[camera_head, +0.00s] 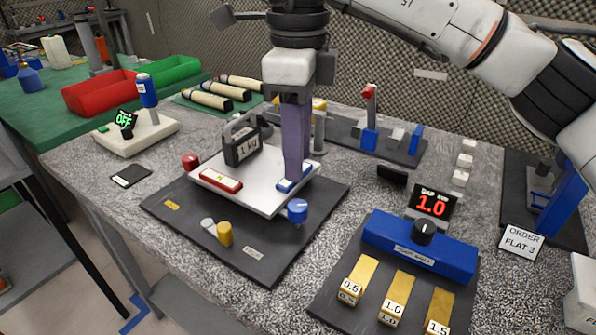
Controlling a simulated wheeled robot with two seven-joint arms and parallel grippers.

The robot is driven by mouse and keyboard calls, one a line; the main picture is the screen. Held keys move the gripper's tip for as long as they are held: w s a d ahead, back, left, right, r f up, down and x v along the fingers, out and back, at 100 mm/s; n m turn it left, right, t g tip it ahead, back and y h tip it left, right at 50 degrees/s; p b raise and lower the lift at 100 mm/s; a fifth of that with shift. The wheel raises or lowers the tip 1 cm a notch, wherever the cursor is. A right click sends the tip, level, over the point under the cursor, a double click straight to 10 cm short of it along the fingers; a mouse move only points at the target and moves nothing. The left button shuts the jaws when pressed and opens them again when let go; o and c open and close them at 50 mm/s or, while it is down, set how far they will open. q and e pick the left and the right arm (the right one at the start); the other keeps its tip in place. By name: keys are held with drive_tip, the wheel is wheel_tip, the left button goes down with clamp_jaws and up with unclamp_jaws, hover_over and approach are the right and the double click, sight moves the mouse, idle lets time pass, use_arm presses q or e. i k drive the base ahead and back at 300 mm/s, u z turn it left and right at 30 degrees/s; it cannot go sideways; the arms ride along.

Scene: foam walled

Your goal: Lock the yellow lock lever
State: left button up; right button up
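A small yellow cylinder (225,233), which looks like the lock lever's knob, stands beside a short grey post (208,225) on the front of a dark base plate (268,262). Whether it is locked cannot be told. My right gripper (294,178) points down over the right side of the white platform (255,203), near a blue block (290,186), behind and right of the yellow knob and apart from it. Its purple fingers overlap in this view, so the gap between them is hidden. My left gripper is not in view.
A 1 kg weight (241,143) and a red block (221,180) sit on the platform. A blue knob (298,210) and a red knob (190,160) flank it. A blue dial unit (419,250) stands at right. The grey tabletop at front left is clear.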

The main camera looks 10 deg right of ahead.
sight(222, 232)
drive_tip(key=k, duration=1)
